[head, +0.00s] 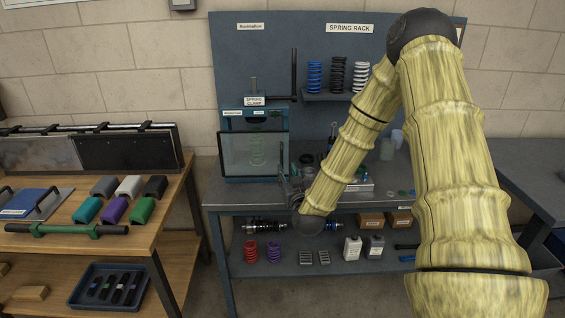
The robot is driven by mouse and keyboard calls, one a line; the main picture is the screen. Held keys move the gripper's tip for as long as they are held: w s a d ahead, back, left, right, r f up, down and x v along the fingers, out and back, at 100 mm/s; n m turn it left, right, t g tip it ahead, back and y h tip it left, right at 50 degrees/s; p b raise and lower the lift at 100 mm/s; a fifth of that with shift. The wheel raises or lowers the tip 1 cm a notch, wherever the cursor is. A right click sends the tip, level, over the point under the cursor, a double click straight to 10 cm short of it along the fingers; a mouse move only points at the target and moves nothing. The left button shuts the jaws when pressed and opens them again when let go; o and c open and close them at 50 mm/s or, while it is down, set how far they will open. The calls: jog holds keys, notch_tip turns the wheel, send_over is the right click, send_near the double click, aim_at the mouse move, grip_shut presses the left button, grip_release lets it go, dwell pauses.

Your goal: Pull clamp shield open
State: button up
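The clamp shield (236,156) is a clear framed panel at the front of the spring clamp, upright above the back workbench. A greenish coil shows through it. My gripper (288,182) is small and dark, near the lower right edge of the shield, at the end of my arm. I cannot tell whether it touches the shield or its frame. Its fingers are too small and dark to show whether they are open or shut.
The workbench (225,197) has small items at its right and a lower shelf with springs, boxes and bottles. A spring rack (328,97) holds blue, black and white springs. A wooden table (150,228) with coloured blocks stands at left. Floor shows between the tables.

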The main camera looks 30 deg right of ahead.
aim_at(282, 161)
jog(key=p+x, duration=0.1)
jog(key=x, duration=0.7)
jog(key=shift+f+p, duration=0.15)
jog(key=shift+p, duration=0.15)
grip_shut()
